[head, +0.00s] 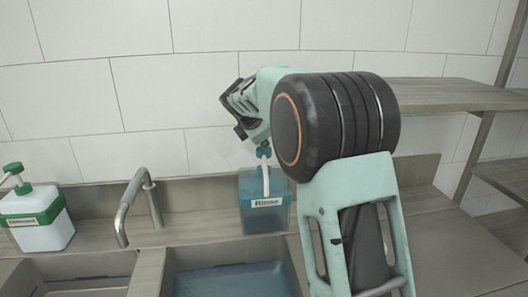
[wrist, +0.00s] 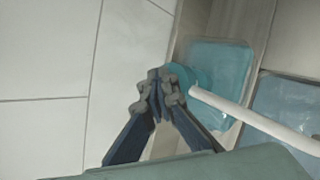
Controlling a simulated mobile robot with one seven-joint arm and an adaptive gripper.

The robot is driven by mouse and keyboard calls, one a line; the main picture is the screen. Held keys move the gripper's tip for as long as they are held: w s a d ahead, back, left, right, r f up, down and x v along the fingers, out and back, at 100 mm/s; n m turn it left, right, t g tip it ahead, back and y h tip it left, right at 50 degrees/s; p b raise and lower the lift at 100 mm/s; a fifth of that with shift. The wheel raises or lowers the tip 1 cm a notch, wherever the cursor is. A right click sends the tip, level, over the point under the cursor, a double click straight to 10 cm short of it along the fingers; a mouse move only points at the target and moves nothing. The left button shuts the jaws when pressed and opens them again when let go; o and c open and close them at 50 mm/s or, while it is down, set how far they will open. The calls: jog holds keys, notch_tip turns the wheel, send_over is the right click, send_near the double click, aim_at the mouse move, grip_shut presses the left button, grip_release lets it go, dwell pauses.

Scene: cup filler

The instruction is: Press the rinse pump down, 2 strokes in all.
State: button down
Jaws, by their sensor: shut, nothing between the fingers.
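The rinse pump is a blue see-through bottle (head: 265,220) with a "Rinse" label and a white spout (head: 266,180). It stands on the ledge behind the sink. My gripper (head: 262,148) is shut and empty, pointing down just above the pump's top. The fingers hide most of the pump head in the head view. In the wrist view my closed fingertips (wrist: 160,85) lie over or beside the teal pump top (wrist: 183,80), with the white spout (wrist: 250,115) running off to the right. I cannot tell whether they touch it.
A white and green soap bottle (head: 38,222) stands at the far left. A curved metal faucet (head: 137,205) rises between it and the rinse bottle. A sink basin with blue water (head: 230,282) lies in front. A wooden shelf (head: 450,96) is at the right.

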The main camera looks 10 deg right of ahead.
jog(key=shift+f, duration=0.1)
notch_tip(320, 180, up, 6)
jog(key=p, duration=0.6)
dwell(0.5)
